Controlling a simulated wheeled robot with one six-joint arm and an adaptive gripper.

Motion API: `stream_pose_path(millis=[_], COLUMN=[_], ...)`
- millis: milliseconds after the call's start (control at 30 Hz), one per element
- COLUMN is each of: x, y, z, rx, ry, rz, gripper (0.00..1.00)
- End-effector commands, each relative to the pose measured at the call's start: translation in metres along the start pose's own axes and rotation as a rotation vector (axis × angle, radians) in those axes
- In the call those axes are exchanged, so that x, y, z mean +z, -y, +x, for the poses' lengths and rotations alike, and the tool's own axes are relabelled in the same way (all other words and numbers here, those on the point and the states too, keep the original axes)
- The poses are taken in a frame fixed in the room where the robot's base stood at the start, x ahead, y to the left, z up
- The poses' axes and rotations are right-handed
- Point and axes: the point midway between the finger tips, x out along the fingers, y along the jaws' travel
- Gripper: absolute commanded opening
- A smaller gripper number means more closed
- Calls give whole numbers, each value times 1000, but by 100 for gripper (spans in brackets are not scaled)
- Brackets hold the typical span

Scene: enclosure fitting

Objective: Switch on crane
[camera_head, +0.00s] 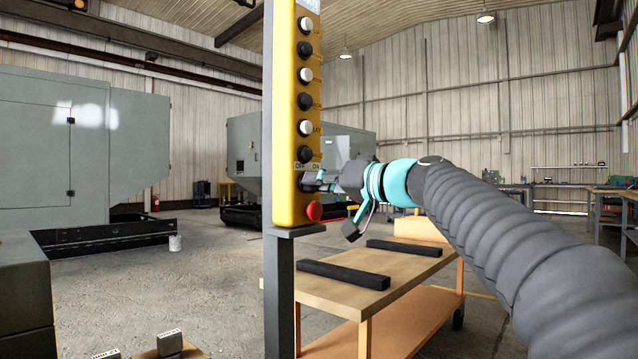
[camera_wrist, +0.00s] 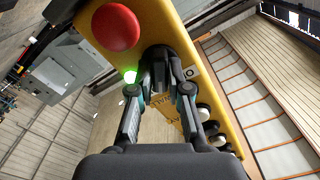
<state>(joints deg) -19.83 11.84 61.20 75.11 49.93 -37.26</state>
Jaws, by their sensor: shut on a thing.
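The yellow crane control box (camera_head: 285,120) is mounted upright on a grey post, with a column of black and white buttons (camera_head: 306,74). Near its lower end are OFF and ON labels (camera_head: 307,166) and a red mushroom button (camera_head: 314,211). My gripper (camera_head: 312,181) reaches in from the right, just below the labels and above the red button. In the wrist view my gripper (camera_wrist: 160,60) is shut on the dark switch knob between its fingertips; the fingers mostly hide the knob and its exact angle. A green light (camera_wrist: 130,76) glows beside the fingers, near the red button (camera_wrist: 116,27).
A wooden cart (camera_head: 390,275) with two black bars (camera_head: 343,274) stands behind and below my arm. Large grey machines (camera_head: 85,150) stand at the left. Small boxes (camera_head: 170,343) are at the bottom left. The concrete floor between is largely clear.

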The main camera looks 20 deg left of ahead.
Motion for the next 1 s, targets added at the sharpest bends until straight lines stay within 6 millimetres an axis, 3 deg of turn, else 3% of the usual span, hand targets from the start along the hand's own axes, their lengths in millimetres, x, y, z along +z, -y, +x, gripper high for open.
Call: stream_pose_path(millis=[300,333,400,433,767,1000], x=[-1,-1,-1,-1,-1,-1], y=[0,0,0,0,0,0], z=[0,0,0,0,-3,-34], rx=[0,0,0,0,1,3], ry=[-2,-2,-1,-1,-1,-3], rz=[12,12,11,11,10,10], gripper=[0,21,39,42,42,42])
